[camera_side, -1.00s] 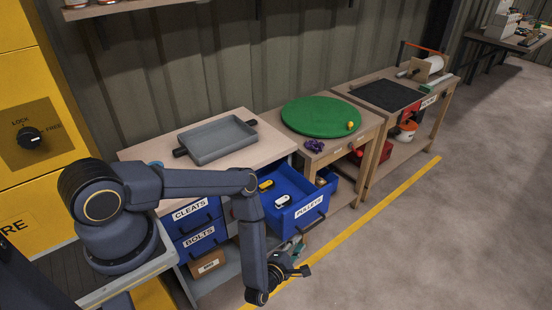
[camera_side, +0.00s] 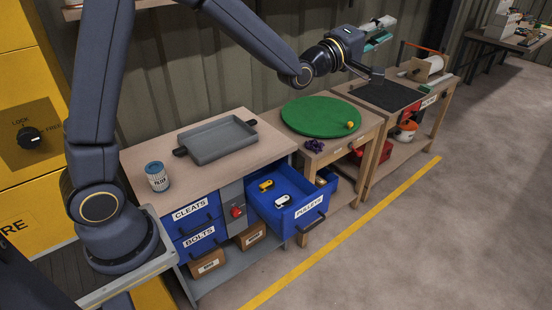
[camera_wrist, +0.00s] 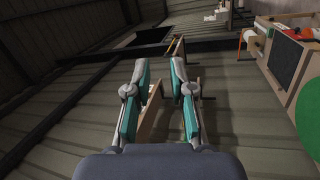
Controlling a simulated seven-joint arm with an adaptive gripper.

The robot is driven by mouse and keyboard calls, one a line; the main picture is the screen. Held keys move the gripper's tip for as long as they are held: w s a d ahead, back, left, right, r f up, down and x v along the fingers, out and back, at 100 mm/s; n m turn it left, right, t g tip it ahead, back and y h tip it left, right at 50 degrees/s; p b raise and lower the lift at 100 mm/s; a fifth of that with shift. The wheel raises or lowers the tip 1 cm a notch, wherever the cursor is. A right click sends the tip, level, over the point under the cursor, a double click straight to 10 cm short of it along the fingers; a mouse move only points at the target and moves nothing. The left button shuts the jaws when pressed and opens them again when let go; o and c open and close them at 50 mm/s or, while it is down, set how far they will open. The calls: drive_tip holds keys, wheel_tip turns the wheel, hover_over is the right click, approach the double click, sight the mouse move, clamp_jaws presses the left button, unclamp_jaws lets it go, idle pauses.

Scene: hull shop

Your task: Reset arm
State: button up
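My gripper (camera_side: 382,32) is held high in the side view, above the benches and in front of the corrugated wall, pointing to the right. In the wrist view its two teal-padded fingers (camera_wrist: 160,85) stand apart with nothing between them that they hold. It is clear of all objects. My arm reaches up from its base at the left and across the top of the picture.
The "PULLEYS" drawer (camera_side: 309,207) is pulled out, with a yellow piece (camera_side: 266,185) and a white piece (camera_side: 282,201) inside. A grey tray (camera_side: 218,141) and a can (camera_side: 157,177) stand on the bench. A green disc (camera_side: 320,117) bears a yellow object (camera_side: 350,125).

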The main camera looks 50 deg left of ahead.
drive_tip(key=s+a+r+m+g, duration=0.1)
drive_tip(key=s+r+m, duration=0.2)
drive_tip(key=s+r, duration=0.35)
drive_tip(key=s+a+f+m+g+y, duration=0.1)
drive_tip(key=s+a+m+g, duration=0.1)
drive_tip(key=s, duration=0.5)
drive_tip(key=s+a+f+m+g+y, duration=0.1)
drive_tip(key=s+a+m+g, duration=0.1)
drive_tip(key=s, duration=0.4)
drive_tip(key=s+a+f+m+g, duration=0.2)
drive_tip(key=s+f+m+g, duration=0.5)
drive_tip(key=s+f, duration=0.9)
drive_tip(key=s+g, duration=0.1)
drive_tip(key=g, duration=0.1)
drive_tip(key=shift+s+a+f+g+y, duration=0.15)
drive_tip(key=shift+s+f+g+y, duration=0.15)
drive_tip(key=shift+s+f+g, duration=0.1)
